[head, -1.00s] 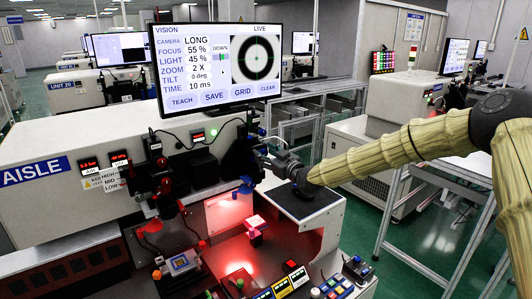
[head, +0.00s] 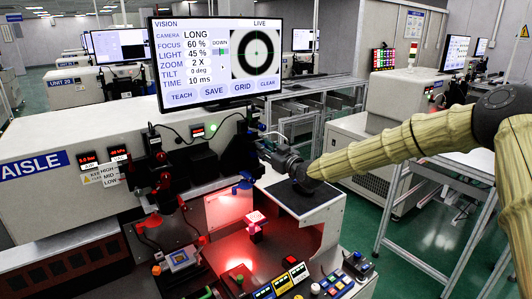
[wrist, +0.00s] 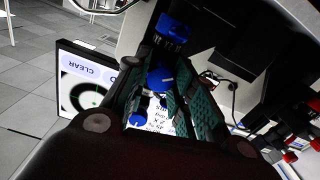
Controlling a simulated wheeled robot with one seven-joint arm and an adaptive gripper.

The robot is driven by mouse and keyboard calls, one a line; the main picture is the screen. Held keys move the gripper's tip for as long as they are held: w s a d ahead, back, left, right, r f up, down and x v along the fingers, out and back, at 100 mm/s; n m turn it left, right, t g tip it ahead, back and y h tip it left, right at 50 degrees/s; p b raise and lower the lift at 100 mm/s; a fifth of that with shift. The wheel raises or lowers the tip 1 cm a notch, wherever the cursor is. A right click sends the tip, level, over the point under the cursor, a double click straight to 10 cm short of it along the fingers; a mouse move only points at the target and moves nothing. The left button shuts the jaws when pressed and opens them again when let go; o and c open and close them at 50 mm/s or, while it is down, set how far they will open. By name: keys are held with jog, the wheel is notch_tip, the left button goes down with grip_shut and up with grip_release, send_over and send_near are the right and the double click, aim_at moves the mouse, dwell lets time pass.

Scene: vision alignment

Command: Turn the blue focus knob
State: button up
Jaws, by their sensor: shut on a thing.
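The blue focus knob (wrist: 160,77) shows in the wrist view between the teal-padded fingers of my gripper (wrist: 165,90), which is shut on it. In the head view my gripper (head: 268,153) reaches in from the right to the dark camera unit below the monitor. The held knob is hard to make out there. The monitor (head: 216,60) reads FOCUS 60 %, LIGHT 45 %, ZOOM 2 X, TILT 0 deg, with a dark ring and green crosshair in its live picture.
Other blue knobs sit close by, one above (wrist: 173,28) and one below (wrist: 137,117) in the wrist view. A red-lit patterned block (head: 256,218) stands beneath the camera unit. Coloured buttons (head: 335,284) line the front. A metal table (head: 450,175) stands at right.

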jog(key=shift+w+m+b, duration=0.1)
jog(key=shift+m+b, duration=2.3)
jog(key=shift+b, duration=0.05)
jog(key=shift+r, duration=0.1)
jog(key=o, duration=1.1)
jog(key=shift+d, duration=0.1)
jog(key=shift+c, duration=0.2)
jog(key=v, duration=1.2)
